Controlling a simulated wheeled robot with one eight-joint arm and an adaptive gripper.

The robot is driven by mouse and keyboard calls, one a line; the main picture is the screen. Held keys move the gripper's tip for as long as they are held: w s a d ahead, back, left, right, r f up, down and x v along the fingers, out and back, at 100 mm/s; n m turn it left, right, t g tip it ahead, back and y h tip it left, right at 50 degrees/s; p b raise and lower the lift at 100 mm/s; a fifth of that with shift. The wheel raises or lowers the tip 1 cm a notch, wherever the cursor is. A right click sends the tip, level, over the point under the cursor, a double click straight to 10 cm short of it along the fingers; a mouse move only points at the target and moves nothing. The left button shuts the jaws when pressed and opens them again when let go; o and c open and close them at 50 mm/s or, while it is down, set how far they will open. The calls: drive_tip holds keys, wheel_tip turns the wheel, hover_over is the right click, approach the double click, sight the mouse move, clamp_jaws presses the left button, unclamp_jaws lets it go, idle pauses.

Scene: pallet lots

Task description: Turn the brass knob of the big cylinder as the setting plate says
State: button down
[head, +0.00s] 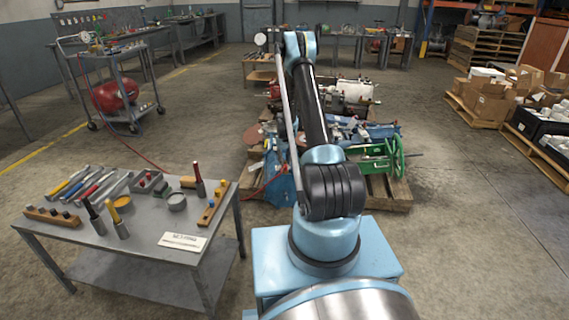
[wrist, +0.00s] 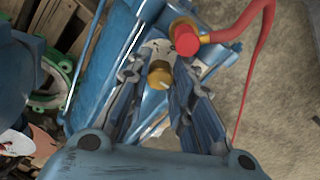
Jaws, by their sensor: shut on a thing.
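In the wrist view my gripper (wrist: 158,82) points at a blue cylinder body (wrist: 118,55) and is shut on a round brass knob (wrist: 159,74) between its fingertips. The knob's mark or pointer, if any, is too small to tell. A white setting plate (head: 184,242) lies on the front edge of the grey table in the head view; its dark lettering is too small to read. In the head view my own arm hides the gripper and the knob.
A red-capped brass fitting (wrist: 186,38) with a red hose (wrist: 252,75) stands just beyond the knob. A green handwheel (head: 395,155) and other machine parts crowd the pallet (head: 393,193). The grey table (head: 150,240) holds several tools.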

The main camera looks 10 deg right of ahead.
drive_tip(key=m, duration=0.5)
drive_tip(key=shift+a, duration=0.15)
drive_tip(key=m, duration=0.5)
drive_tip(key=shift+h, duration=0.3)
idle(0.4)
drive_tip(key=c, duration=1.4)
unclamp_jaws()
drive_tip(key=shift+o, duration=0.2)
drive_tip(key=shift+r, duration=0.1)
wheel_tip(320, 180, up, 12)
drive_tip(key=shift+w+a+f, duration=0.2)
drive_tip(key=shift+w+a, duration=0.1)
drive_tip(key=shift+a, duration=0.05)
